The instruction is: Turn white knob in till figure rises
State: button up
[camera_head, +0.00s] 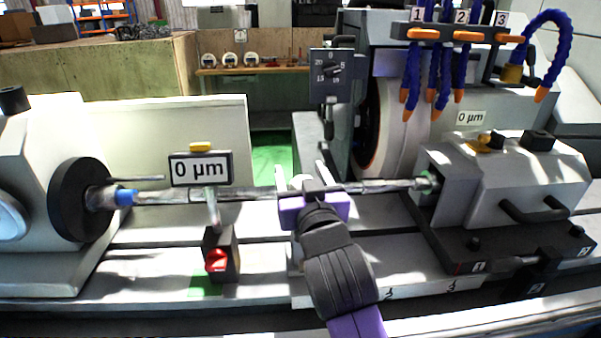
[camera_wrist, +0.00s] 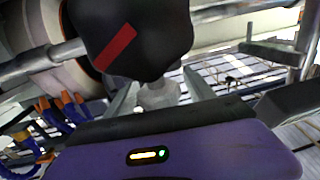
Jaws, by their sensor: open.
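The white knob (camera_wrist: 158,95) shows in the wrist view as a pale grey-white piece below a black many-sided body (camera_wrist: 150,30) with a red bar. My gripper (camera_wrist: 160,94) is open, with one finger on each side of the knob; I cannot tell whether either finger touches it. In the head view my gripper (camera_head: 302,177) is at the middle of the long workpiece (camera_head: 245,194), and its body hides most of what lies there. A display reading "0 µm" (camera_head: 200,169) stands left of my gripper.
The workpiece runs from the black chuck (camera_head: 78,200) to the tailstock (camera_head: 510,175). The grinding wheel (camera_head: 385,125) is just behind and right of my gripper. Blue hoses (camera_head: 445,65) with orange nozzles hang above. A black block with a red knob (camera_head: 216,261) stands below the display.

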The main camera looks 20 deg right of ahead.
grip_shut()
jog(key=shift+f+m+h+b, duration=0.1)
jog(key=shift+m+h+b, duration=0.25)
jog(key=shift+b, duration=0.2)
jog(key=m+h+b, duration=0.1)
jog(key=m+g+h+b, duration=0.1)
jog(key=h+b, duration=0.1)
jog(key=shift+s+d+f, duration=0.1)
jog(key=shift+d+f, duration=0.05)
jog(key=shift+d, duration=0.05)
jog(key=m+g+h+b, duration=0.2)
jog(key=h+b, duration=0.1)
jog(key=d+m+g+h+b, duration=0.1)
jog(key=m+h+b, duration=0.1)
jog(key=shift+s+g, duration=0.35)
jog(key=shift+g, duration=0.05)
jog(key=shift+r+g+h, duration=0.25)
jog(key=shift+g+h, duration=0.05)
jog(key=shift+h, duration=0.05)
grip_release()
